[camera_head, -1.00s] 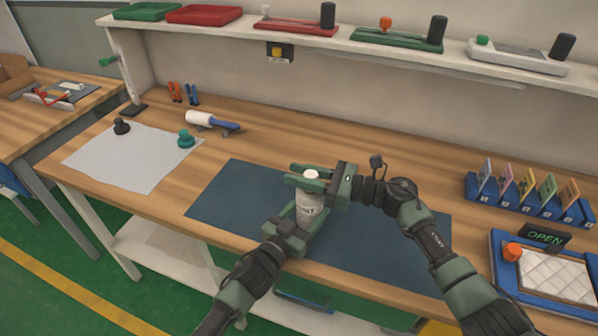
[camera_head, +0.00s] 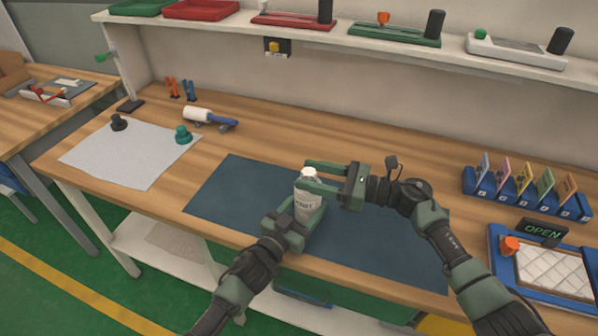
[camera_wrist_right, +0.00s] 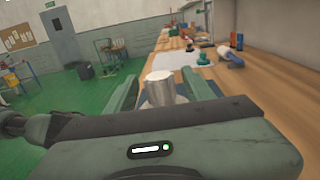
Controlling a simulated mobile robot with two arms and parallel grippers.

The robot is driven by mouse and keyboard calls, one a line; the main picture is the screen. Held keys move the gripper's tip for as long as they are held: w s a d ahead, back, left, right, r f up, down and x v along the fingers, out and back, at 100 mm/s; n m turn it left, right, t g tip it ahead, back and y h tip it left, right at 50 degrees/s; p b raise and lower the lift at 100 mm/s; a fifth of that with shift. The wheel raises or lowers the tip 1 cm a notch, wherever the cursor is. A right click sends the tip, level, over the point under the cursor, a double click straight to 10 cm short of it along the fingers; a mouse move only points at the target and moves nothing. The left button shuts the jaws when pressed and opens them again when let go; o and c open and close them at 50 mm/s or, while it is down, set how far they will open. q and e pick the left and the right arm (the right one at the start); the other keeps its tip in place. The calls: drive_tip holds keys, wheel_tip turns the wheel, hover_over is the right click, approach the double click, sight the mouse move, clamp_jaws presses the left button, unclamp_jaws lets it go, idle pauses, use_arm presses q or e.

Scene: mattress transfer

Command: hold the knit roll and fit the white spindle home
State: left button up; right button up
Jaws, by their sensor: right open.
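The knit roll (camera_head: 306,203) is a pale cylinder with dark lettering, upright over the dark blue mat. My left gripper (camera_head: 300,216) has its fingers around its lower part and appears shut on it. The white spindle (camera_head: 309,174) shows as a white top at the roll's upper end; I cannot tell how deep it sits. My right gripper (camera_head: 309,173) is open, its fingers level with the spindle top, one on each side. In the right wrist view a pale cylindrical top (camera_wrist_right: 160,82) stands between the two spread fingers, with gaps on both sides.
The blue mat (camera_head: 225,195) is bare to the left. A grey sheet (camera_head: 110,160) carries black and teal knobs. A white roller with a blue handle (camera_head: 205,117) lies behind. At right are a blue card rack (camera_head: 520,200) and an OPEN sign (camera_head: 541,233). A shelf (camera_head: 350,45) runs above.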

drive_tip(key=v, duration=0.8)
drive_tip(key=shift+d, duration=0.15)
use_arm(q)
drive_tip(key=o, duration=1.3)
drive_tip(key=shift+o, duration=0.2)
use_arm(e)
drive_tip(key=shift+r, duration=0.1)
